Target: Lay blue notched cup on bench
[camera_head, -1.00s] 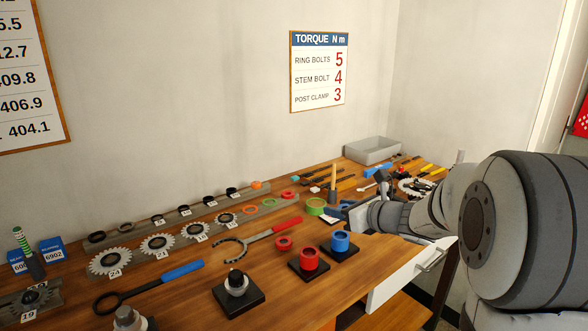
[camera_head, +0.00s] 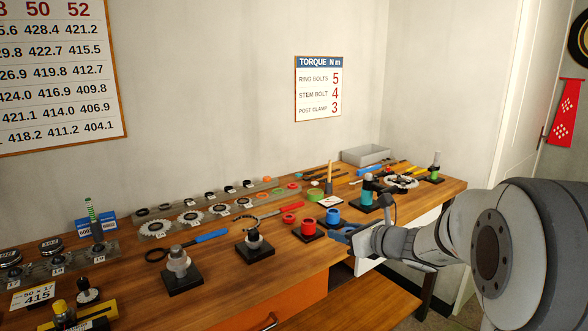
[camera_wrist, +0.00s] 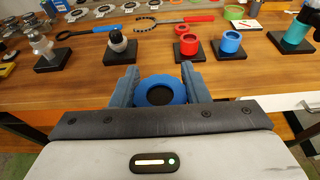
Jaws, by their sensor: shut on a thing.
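My gripper (camera_wrist: 160,82) is shut on a blue round cup (camera_wrist: 176,83), whose dark centre faces the wrist camera. Its notches cannot be made out. The wrist view shows it between both jaws, in front of the wooden bench (camera_wrist: 75,88). In the head view my gripper (camera_head: 346,234) is near the bench's front edge, and the held cup is hard to tell from the bluish jaws. Another blue cup (camera_wrist: 231,40) sits on a black stand behind and to the right; it also shows in the head view (camera_head: 333,215).
A red cup (camera_wrist: 189,45) on a black stand is left of the blue one. A dark-topped fitting (camera_wrist: 117,41) stands further left, and a teal one (camera_wrist: 296,35) at the right. Bare wood lies between the stands and the front edge.

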